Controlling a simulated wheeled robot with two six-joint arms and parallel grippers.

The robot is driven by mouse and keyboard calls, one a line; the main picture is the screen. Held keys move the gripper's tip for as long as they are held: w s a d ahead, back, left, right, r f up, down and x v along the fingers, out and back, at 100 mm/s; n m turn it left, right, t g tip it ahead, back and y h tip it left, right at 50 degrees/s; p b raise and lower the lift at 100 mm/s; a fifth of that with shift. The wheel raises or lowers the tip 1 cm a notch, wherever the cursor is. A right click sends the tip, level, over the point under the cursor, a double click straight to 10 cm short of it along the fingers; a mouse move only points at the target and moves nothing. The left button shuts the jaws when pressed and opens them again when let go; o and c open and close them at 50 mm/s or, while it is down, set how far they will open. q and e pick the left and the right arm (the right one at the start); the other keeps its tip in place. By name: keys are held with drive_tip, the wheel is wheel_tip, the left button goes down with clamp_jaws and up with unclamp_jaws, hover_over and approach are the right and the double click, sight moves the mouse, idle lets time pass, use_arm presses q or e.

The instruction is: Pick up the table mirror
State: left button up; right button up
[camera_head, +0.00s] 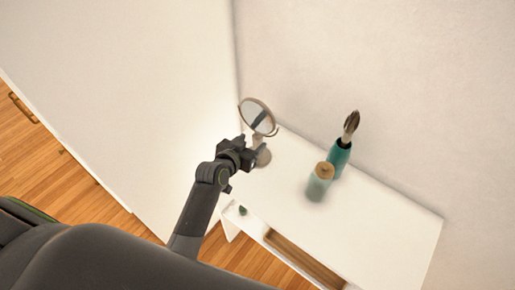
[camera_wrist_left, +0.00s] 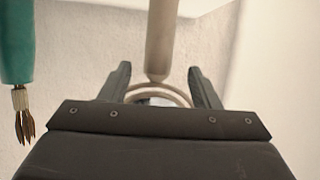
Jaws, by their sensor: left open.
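The table mirror (camera_head: 258,116) stands upright at the far left corner of the white table, a round mirror with a pale frame, a stem and a round base. My left gripper (camera_head: 248,150) is open at its near left side, close to the stem and below the mirror disc. In the left wrist view the mirror's stem (camera_wrist_left: 161,40) comes down from the top, lined up between the two open fingers (camera_wrist_left: 160,85). Part of the round frame shows low between them, partly hidden by the gripper body. I cannot tell whether any finger touches it. My right gripper is not in view.
The white table (camera_head: 375,215) stands against the wall. A teal holder (camera_head: 340,158) with a brush-like top and a greenish jar (camera_head: 319,183) stand right of the mirror. A small green object (camera_head: 242,210) is at the front edge. A white panel (camera_head: 140,100) rises at left.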

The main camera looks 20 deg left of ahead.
sight(260, 136)
use_arm(q)
drive_tip(key=shift+p+x, duration=0.7)
drive_tip(key=shift+x, duration=2.45)
drive_tip(key=shift+d+f, duration=0.1)
drive_tip(key=shift+f, duration=0.05)
drive_tip(key=shift+s, duration=0.1)
clamp_jaws()
